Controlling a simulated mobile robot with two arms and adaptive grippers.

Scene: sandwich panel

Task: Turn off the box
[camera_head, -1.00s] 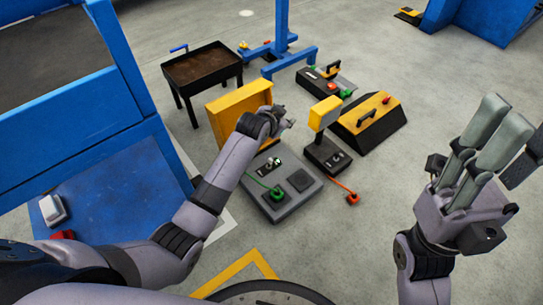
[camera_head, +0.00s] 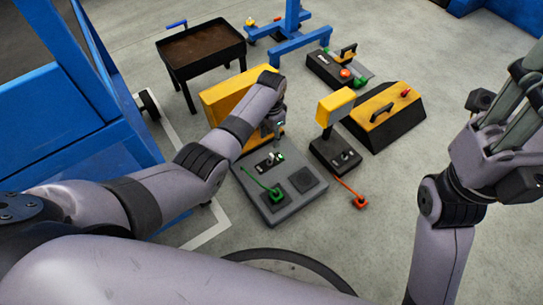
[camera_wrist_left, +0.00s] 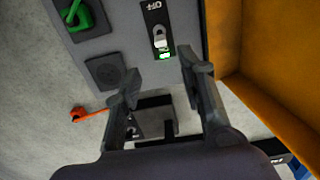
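The grey box (camera_head: 273,212) lies on the floor with its yellow lid (camera_head: 225,103) standing up behind. Its top has a black switch panel (camera_head: 263,165) with a lit green light and a small lever (camera_wrist_left: 160,38). In the left wrist view, "OFF" is printed at one end of the panel. A green plug (camera_head: 276,196) sits in one socket, and the other socket (camera_head: 303,180) is empty. My left gripper (camera_head: 277,135) hangs just above the panel, fingers apart and empty. My right gripper (camera_head: 512,125) is up at the right edge, partly cut off, away from the box.
A box with a yellow post (camera_head: 335,106) and an orange plug (camera_head: 360,202) stand close right of the grey box. A yellow-topped black box (camera_head: 385,118), a brown tray table (camera_head: 201,50) and a blue stand (camera_head: 290,35) are farther back. A blue frame (camera_head: 60,100) is left.

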